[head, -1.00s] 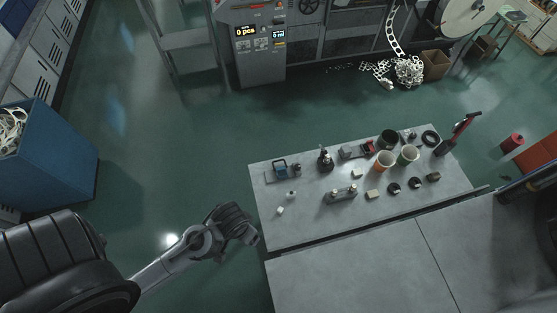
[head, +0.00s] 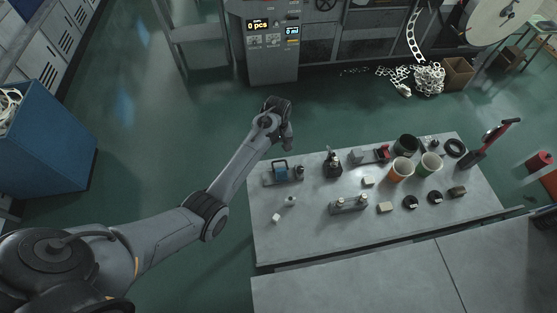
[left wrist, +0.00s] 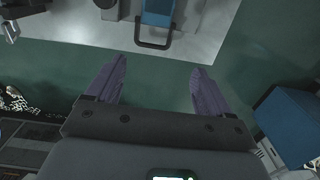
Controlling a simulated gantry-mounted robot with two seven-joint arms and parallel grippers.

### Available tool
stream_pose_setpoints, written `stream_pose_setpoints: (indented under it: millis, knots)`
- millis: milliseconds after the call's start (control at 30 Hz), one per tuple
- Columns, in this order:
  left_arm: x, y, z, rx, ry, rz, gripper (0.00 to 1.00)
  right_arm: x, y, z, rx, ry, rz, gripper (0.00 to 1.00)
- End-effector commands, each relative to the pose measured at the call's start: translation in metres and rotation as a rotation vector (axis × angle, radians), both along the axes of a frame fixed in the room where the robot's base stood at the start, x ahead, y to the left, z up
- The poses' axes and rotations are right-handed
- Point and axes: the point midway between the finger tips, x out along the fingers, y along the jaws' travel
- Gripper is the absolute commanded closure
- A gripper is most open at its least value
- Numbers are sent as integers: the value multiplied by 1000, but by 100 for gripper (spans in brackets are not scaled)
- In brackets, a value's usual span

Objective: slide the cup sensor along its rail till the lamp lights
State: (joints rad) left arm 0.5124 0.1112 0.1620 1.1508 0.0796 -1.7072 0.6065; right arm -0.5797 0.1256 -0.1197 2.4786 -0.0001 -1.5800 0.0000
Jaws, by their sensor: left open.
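A blue block with a dark loop handle (head: 281,170) sits on a low grey base at the table's back left corner; it looks like the cup sensor on its rail, though the rail is too small to make out. The block also shows at the top of the left wrist view (left wrist: 157,12), with its black loop toward me. My left gripper (head: 287,142) hangs just behind the table's back edge, near the block. In the left wrist view its fingers (left wrist: 158,68) are apart with nothing between them, short of the loop. I cannot make out a lamp. My right gripper is out of view.
A blue bin (head: 50,145) stands left. Open green floor lies behind the table.

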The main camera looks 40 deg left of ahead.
Motion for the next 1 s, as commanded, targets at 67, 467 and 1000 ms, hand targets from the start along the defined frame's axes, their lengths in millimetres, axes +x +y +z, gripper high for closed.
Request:
stream_pose_setpoints:
  millis: [67,467,1000]
  knots:
    - [10,0,6,-1,-21,-1,19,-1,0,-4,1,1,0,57]
    - [15,0,-36,0,-31,-3,19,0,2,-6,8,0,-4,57]
    - [15,0,-93,1,-33,-2,19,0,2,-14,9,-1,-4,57]
